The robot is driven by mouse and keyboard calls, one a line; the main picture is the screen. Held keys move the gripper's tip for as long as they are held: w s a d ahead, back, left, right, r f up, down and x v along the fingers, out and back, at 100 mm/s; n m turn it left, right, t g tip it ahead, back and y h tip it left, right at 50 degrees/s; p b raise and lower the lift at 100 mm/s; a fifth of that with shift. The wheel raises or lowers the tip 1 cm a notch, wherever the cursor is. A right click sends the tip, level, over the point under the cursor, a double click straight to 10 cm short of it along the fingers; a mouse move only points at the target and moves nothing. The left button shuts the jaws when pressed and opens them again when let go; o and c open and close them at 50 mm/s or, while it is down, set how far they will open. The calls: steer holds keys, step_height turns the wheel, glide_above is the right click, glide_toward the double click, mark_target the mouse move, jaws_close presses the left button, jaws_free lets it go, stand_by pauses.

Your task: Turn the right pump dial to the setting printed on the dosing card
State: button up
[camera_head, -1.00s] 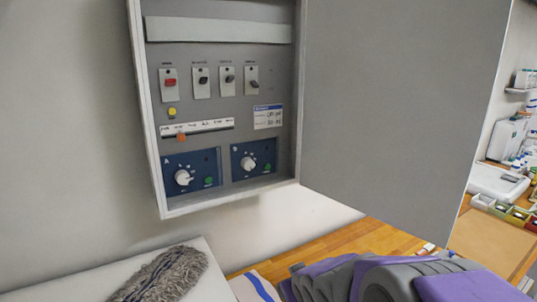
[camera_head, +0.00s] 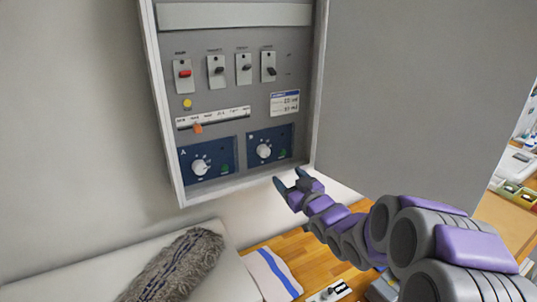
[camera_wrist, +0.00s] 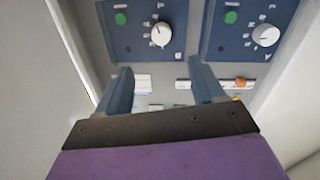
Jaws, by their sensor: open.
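The right pump dial (camera_head: 264,150) is a white knob on the blue panel marked B, in the lower right of the open wall cabinet. The wrist view is turned over, so this dial (camera_wrist: 161,34) shows there on the left, ahead of the fingertips. The dosing card (camera_head: 285,103), white with a blue header, is above it; its print is too small to read. My gripper (camera_head: 291,178) is open and empty, below and slightly right of the dial and apart from it. Its two fingers (camera_wrist: 161,72) also show in the wrist view.
The left dial (camera_head: 199,167) sits on panel A, with green buttons beside both dials. An orange slider (camera_head: 198,128) and several switches are above. The open cabinet door (camera_head: 410,90) stands to the right of my gripper. A grey fluffy mop head (camera_head: 180,268) lies below.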

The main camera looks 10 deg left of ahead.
mark_target(266, 155)
steer(key=p+x, duration=0.1)
steer(key=x, duration=0.5)
steer(key=p+x, duration=0.1)
steer(key=x, duration=0.5)
steer(key=shift+w+a, duration=0.1)
steer(key=shift+a, duration=0.25)
steer(key=shift+d+x, duration=0.25)
steer(key=shift+x, duration=0.95)
steer(key=shift+w+a, duration=0.15)
steer(key=shift+a, duration=0.15)
steer(key=c, duration=1)
